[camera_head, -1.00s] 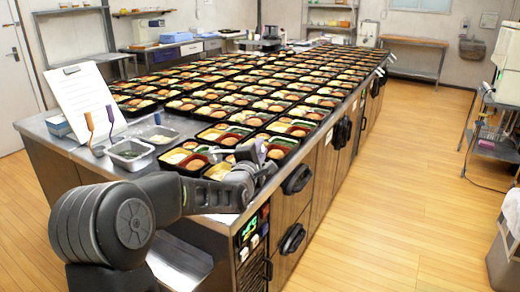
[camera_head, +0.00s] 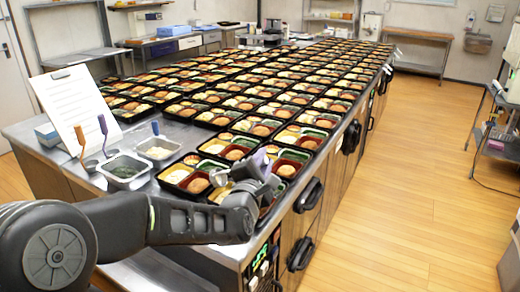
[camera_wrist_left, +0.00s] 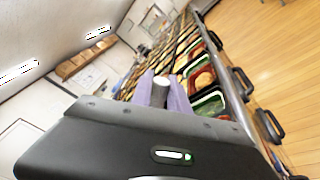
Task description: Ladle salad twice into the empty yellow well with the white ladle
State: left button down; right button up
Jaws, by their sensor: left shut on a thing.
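My left gripper (camera_head: 262,172) is over the near end of the bento trays, its purple fingers shut on a slim thing. In the left wrist view a pale round handle end, which looks like the white ladle's (camera_wrist_left: 161,86), stands between the fingers; its bowl is hidden. A metal pan of pale salad (camera_head: 158,149) is on the counter to the left, with a short blue-purple handle over it. The front bento tray (camera_head: 186,190) has a yellow well at its left; another yellow well (camera_head: 221,193) is partly behind my gripper. I cannot tell which is empty. My right gripper is out of view.
A pan of dark green food (camera_head: 124,168) stands beside the salad pan. Orange-handled (camera_head: 81,141) and purple-handled (camera_head: 103,132) ladles stand near a clipboard (camera_head: 70,108). Rows of filled bento trays cover the counter behind. Bare steel counter (camera_head: 140,195) lies left of the trays.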

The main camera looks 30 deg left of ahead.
pick_arm(q)
jog(key=shift+s+d+r, duration=0.35)
jog(key=shift+w+a+f, duration=0.15)
jog(key=shift+w+a, duration=0.05)
jog(key=shift+s+a+r+p, duration=0.15)
jog(key=shift+r+p, duration=0.3)
jog(key=s+a+r+n, duration=0.3)
jog(key=a+r+n, duration=0.7)
jog(key=a+n, duration=0.2)
jog(key=shift+s+a+r+b, duration=0.3)
jog(key=shift+s+a+b, duration=0.05)
jog(key=shift+a+b, duration=0.1)
jog(key=shift+a, duration=0.1)
